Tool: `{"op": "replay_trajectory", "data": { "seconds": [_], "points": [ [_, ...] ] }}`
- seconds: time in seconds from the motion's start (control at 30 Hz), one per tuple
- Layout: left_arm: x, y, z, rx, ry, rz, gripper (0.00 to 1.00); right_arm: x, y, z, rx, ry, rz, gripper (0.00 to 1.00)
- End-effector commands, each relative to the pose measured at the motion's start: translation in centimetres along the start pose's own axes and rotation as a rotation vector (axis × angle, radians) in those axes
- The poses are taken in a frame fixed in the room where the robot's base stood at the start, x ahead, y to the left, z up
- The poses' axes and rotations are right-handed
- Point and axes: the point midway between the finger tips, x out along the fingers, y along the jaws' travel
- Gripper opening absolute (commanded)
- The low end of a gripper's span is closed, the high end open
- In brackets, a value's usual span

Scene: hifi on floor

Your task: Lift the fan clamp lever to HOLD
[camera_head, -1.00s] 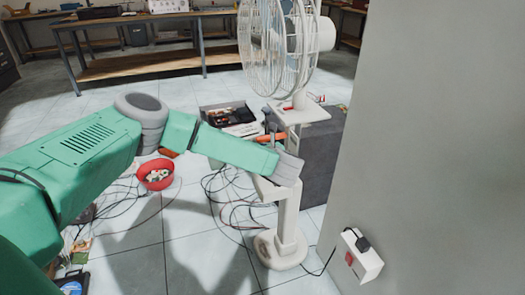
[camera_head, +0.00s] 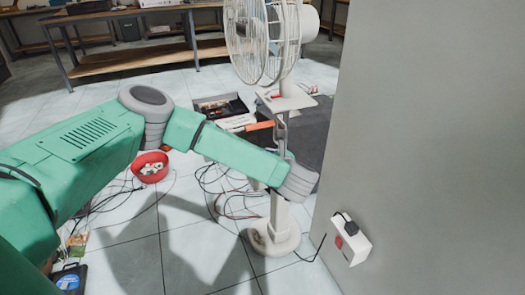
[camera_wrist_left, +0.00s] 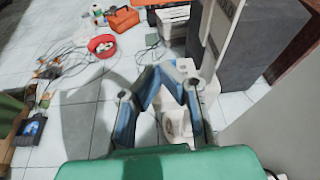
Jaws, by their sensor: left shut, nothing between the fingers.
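The white pedestal fan (camera_head: 262,40) stands upright on the floor, with a pale plate (camera_head: 288,102) carrying small red marks below its head. I cannot make out the clamp lever or its HOLD marking. My left wrist covers part of the fan's post. My left gripper (camera_head: 282,128) rises beyond the wrist, in front of the post below the plate; contact cannot be told. In the left wrist view the blue-grey fingers (camera_wrist_left: 158,75) are shut and empty, beside the post (camera_wrist_left: 208,55), with the fan's round base (camera_wrist_left: 176,126) below. My right gripper is out of view.
A grey wall (camera_head: 430,130) with a socket box (camera_head: 350,240) closes off the right. A dark grey block (camera_head: 318,130) stands behind the post. A red bowl (camera_head: 150,167), loose cables and an open toolbox (camera_head: 222,107) lie on the floor. Workbenches stand at the back.

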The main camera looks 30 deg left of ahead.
Motion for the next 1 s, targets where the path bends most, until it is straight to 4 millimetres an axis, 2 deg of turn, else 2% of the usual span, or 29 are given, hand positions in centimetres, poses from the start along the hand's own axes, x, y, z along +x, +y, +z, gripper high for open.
{"op": "replay_trajectory", "data": {
  "seconds": [0.4,0.47,0.57,0.67,0.8,0.87,0.97,1.0],
  "points": [
    [0.4,0.3,-0.1,-0.003,0.004,0.001,0.0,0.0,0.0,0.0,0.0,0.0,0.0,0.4],
    [0.1,0.1,-0.2,0.013,0.006,-0.009,0.0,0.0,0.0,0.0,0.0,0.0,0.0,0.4],
    [-1.3,-1.0,-1.1,0.12,0.017,-0.078,0.0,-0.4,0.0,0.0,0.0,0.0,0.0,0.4],
    [-4.5,-2.8,-3.3,0.364,0.027,-0.227,0.0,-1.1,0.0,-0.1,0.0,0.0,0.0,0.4],
    [-10.6,-4.1,-8.2,0.862,0.002,-0.516,0.0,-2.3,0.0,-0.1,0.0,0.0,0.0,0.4],
    [-13.0,-3.6,-10.4,1.086,-0.029,-0.641,0.0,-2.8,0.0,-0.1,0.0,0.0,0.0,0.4],
    [-16.8,-1.6,-13.7,1.455,-0.105,-0.847,0.0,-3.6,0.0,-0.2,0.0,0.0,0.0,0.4],
    [-18.2,-0.4,-14.9,1.602,-0.144,-0.927,0.0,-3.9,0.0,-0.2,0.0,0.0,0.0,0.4]
  ]
}}
